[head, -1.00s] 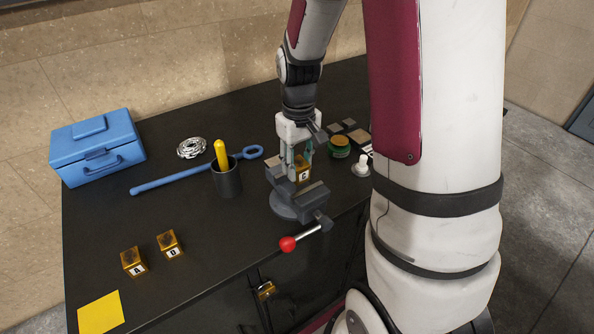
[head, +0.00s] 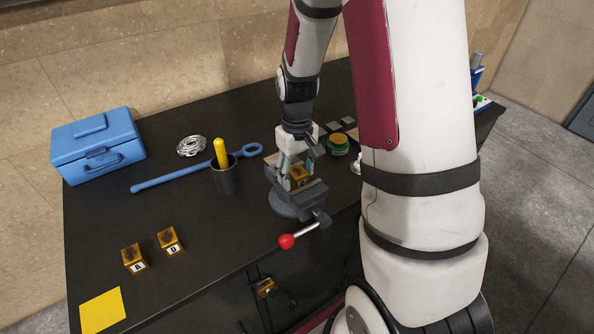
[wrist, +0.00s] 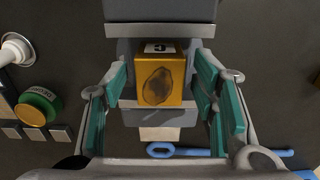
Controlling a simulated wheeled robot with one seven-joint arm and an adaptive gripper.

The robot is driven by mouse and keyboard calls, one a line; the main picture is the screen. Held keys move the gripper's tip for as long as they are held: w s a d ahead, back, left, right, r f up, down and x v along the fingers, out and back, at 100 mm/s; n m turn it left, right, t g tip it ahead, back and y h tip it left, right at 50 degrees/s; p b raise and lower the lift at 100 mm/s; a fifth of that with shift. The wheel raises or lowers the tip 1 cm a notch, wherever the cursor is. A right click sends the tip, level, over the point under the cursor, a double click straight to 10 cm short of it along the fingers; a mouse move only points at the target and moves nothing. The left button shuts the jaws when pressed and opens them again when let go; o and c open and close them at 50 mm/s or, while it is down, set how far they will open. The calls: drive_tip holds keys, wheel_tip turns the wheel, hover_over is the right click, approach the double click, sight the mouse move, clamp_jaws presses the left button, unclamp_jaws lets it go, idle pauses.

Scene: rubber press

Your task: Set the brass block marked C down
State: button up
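The brass block marked C (wrist: 160,80) sits upright between the two jaws of the grey vise (head: 296,204), its label on the side facing the vise's front jaw. It also shows in the head view (head: 299,176), partly hidden by a finger and the vise. My gripper (wrist: 160,72) has its teal-padded fingers on either side of the block, with a narrow gap showing on both sides. In the head view my gripper (head: 294,168) reaches down into the vise. Whether the jaws touch the block cannot be told.
Blocks A (head: 134,258) and D (head: 170,241) stand at the front left near a yellow square (head: 102,310). A dark cup (head: 225,179) with a yellow handle, a blue wrench (head: 165,181) and a blue box (head: 97,147) lie left.

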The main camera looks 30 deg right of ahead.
sight(297, 171)
wheel_tip(297, 171, up, 12)
drive_tip(key=b, duration=0.1)
drive_tip(key=s+a+r+t, duration=0.5)
drive_tip(key=s+a+r, duration=0.7)
drive_tip(key=s, duration=0.3)
drive_tip(key=shift+s+r+t, duration=0.3)
drive_tip(key=shift+s+r, duration=0.05)
drive_tip(key=shift+s, duration=0.05)
